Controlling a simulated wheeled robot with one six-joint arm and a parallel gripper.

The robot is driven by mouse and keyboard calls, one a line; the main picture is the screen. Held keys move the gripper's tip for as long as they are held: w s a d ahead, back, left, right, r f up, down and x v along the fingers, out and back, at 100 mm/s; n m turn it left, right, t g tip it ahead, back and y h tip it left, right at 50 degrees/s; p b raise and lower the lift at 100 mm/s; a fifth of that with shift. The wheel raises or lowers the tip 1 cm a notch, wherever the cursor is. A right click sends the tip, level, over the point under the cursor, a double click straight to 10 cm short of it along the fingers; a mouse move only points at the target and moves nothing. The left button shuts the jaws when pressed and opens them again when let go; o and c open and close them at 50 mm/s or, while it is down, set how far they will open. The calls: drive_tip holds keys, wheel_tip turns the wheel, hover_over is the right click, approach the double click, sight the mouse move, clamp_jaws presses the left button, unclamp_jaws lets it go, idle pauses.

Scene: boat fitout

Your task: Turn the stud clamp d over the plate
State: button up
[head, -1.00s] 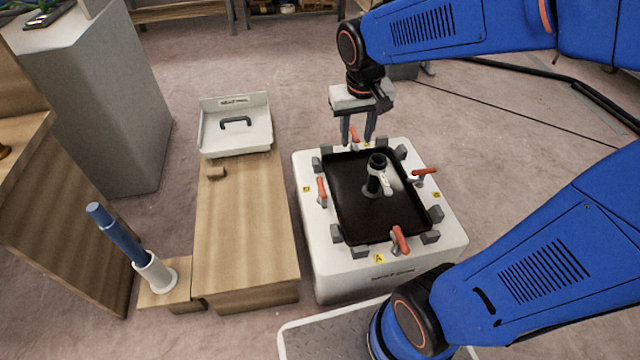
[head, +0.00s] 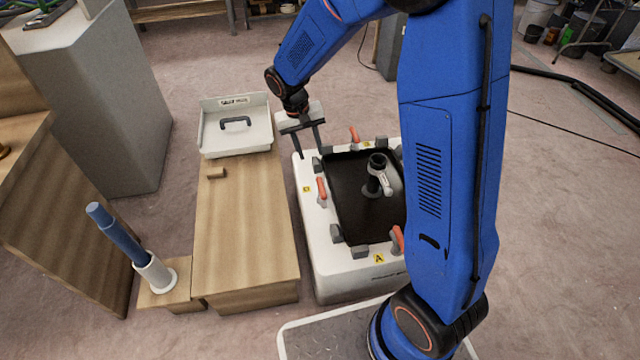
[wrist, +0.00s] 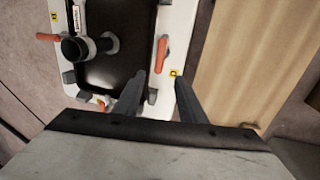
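Stud clamp d (head: 321,188), with an orange handle, stands at the left edge of the black plate (head: 350,205). In the wrist view clamp d (wrist: 162,52) is beside a yellow D label (wrist: 175,73). Its handle runs along the plate's edge, not over the plate. My gripper (head: 313,153) is open and empty above the white block's back left corner, apart from the clamp. In the wrist view my gripper's fingers (wrist: 160,78) are spread, with clamp d just beyond them. My arm hides the plate's right side in the head view.
A black cylinder with a pale handle (head: 377,172) stands on the plate. Other orange clamps stand at the back (head: 354,138) and front (head: 397,240). Grey blocks surround the plate. A wooden bench (head: 245,230) with a white tray (head: 205,135) lies left, across a narrow gap.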

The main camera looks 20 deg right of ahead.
sight(321, 186)
drive_tip(key=d+f, duration=0.1)
drive_tip(key=f, duration=0.4)
drive_tip(key=d+f, duration=0.1)
drive_tip(key=f, duration=0.5)
drive_tip(key=d+f, duration=0.1)
drive_tip(key=f, duration=0.5)
drive_tip(key=shift+d+f, duration=0.1)
drive_tip(key=shift+d, duration=0.05)
clamp_jaws()
